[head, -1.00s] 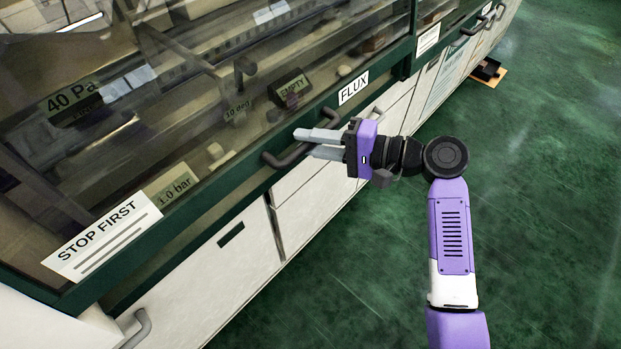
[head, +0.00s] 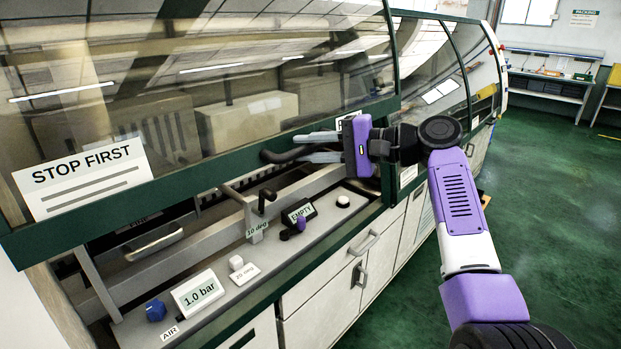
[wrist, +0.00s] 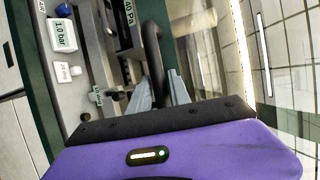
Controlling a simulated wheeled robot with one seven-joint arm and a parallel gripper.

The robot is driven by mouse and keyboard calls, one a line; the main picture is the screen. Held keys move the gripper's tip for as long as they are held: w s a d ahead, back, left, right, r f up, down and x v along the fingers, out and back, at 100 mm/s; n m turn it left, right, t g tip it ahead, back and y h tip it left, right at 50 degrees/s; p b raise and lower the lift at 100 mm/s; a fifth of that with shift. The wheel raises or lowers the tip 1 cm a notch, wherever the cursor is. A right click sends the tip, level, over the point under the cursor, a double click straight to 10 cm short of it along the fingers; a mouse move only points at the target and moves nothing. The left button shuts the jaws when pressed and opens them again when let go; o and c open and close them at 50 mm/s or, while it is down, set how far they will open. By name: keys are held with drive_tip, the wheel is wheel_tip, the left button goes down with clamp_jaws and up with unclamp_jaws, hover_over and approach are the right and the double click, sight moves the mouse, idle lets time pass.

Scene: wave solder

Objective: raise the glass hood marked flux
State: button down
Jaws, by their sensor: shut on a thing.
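The glass hood (head: 290,85) with a dark green frame stands raised at its lower edge, with an open gap above the machine bed. Its white FLUX label is almost wholly hidden behind my gripper. A dark bar handle (head: 282,156) sits on the hood's lower rail. My gripper (head: 303,147) is shut on this handle, with its grey fingers on either side of it. In the wrist view the handle (wrist: 153,45) runs down between my gripper's fingers (wrist: 161,88).
A STOP FIRST sign (head: 85,178) is on the glass at left. Green floor (head: 540,210) at right is clear.

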wheel_tip(320, 180, up, 5)
drive_tip(key=shift+w+a+r+p, duration=0.1)
drive_tip(key=shift+w+a+p, duration=0.05)
drive_tip(key=shift+p, duration=0.55)
drive_tip(key=c, duration=1.2)
unclamp_jaws()
drive_tip(key=shift+f, duration=0.2)
drive_tip(key=shift+d, duration=0.2)
drive_tip(key=b+v, duration=0.2)
drive_tip(key=v, duration=0.5)
drive_tip(key=shift+d, duration=0.2)
drive_tip(key=shift+r, duration=0.15)
